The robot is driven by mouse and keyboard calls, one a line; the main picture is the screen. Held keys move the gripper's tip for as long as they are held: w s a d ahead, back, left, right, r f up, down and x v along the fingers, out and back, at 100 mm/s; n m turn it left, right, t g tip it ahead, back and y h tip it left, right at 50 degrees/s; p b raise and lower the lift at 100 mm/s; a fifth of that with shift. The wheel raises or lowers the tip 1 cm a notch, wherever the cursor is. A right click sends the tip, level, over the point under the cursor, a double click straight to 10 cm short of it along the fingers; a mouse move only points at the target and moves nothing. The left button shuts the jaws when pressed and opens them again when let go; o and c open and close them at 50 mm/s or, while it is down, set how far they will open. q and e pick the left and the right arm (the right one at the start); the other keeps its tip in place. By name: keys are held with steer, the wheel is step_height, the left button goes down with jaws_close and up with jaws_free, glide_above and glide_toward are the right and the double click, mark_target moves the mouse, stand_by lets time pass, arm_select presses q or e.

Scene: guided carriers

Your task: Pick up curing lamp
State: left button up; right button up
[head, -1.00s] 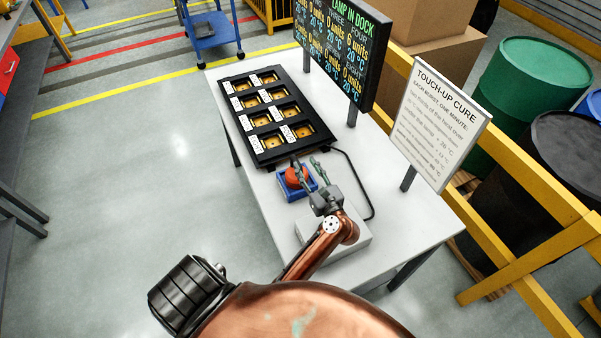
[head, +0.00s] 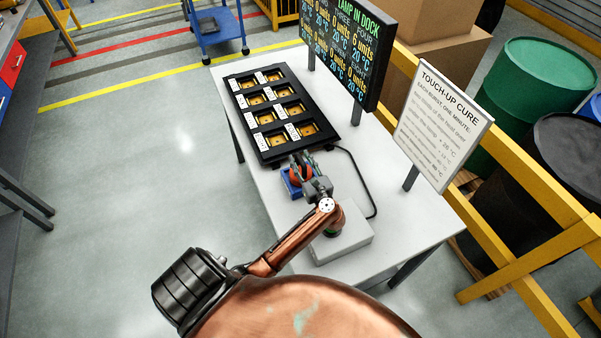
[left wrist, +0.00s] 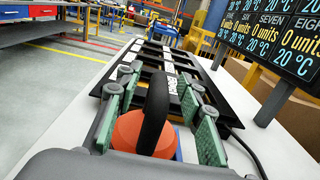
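The curing lamp (head: 297,176), orange-red with a black upright handle, sits in a small blue dock (head: 287,190) on the white table. In the left wrist view the lamp's orange body (left wrist: 130,130) and thick black handle (left wrist: 156,112) show close up. My left gripper (head: 302,165) is over the lamp in the head view, partly covering it. In the left wrist view its green-padded fingers (left wrist: 156,120) stand apart on either side of the handle, with a gap on each side. My right gripper is not in view.
A black tray (head: 268,157) with several gold-coloured slots lies just beyond the dock. A lamp display (head: 345,50) and a touch-up cure sign (head: 437,125) stand along the table's right side. A white box (head: 342,249) sits nearer me, and a black cable (head: 369,185) curves right of the dock.

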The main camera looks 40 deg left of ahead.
arm_select(q)
steer(key=shift+c, duration=0.4)
jaws_close()
stand_by(0.5)
steer(key=shift+r, duration=0.15)
